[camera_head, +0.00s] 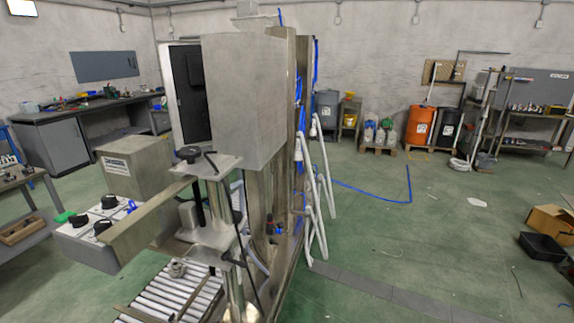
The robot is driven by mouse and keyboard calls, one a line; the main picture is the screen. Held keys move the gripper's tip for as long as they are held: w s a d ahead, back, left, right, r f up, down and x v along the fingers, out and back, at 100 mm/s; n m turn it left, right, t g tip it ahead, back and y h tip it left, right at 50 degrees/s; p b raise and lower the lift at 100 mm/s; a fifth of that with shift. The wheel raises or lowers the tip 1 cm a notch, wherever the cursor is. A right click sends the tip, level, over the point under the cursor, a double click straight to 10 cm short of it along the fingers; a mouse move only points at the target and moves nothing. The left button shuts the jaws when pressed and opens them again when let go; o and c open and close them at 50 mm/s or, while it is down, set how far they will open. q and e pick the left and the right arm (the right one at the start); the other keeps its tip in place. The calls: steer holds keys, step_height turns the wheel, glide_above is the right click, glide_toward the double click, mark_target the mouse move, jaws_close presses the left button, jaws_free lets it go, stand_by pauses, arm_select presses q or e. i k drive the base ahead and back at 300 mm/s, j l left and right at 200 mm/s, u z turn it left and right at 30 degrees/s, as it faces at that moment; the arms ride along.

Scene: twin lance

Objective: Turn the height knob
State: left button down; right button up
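A metal machine with a tall grey cabinet (246,100) stands at the centre. A black knob (188,153) sits on top of a threaded post on the machine's metal bracket (217,168); it appears to be the height knob. A small black lever sits just right of it. A control box (80,240) at the lower left carries several black knobs, partly hidden by a metal bar (146,220). Neither of my grippers is in view.
A roller conveyor (172,298) lies below the bracket. White tubes (325,185) and blue hoses run along the machine's right side. Workbenches stand at the left. Open green floor (400,240) lies to the right, with a cardboard box (550,222) and black bin (543,246) at its edge.

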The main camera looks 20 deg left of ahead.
mark_target(189, 153)
steer(key=u, duration=1.15)
steer(key=i+l+u, duration=0.1)
steer(key=u, duration=0.25)
steer(key=l+u, duration=0.35)
